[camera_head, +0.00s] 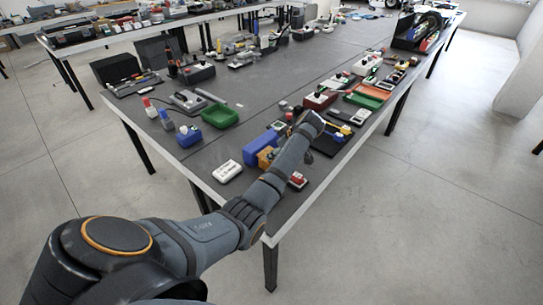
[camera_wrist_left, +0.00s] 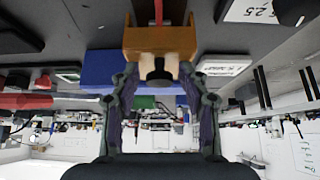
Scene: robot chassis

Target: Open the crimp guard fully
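In the left wrist view, an orange-brown block (camera_wrist_left: 158,42) with a dark round stub (camera_wrist_left: 158,72) faces my left gripper (camera_wrist_left: 159,70). The gripper's two fingers are apart, one on each side of the stub, with nothing clearly held. A blue body (camera_wrist_left: 105,70) lies behind the block. In the head view, the orange block (camera_head: 266,157) and the blue body (camera_head: 261,142) sit beside my left forearm near the table's front edge. My right gripper is not in view.
The dark table (camera_head: 213,154) holds many tools. A white box (camera_head: 227,171) stands left of my arm, and a green tray (camera_head: 220,115) lies farther back. A yellow-handled tool (camera_head: 337,131) lies right of the wrist.

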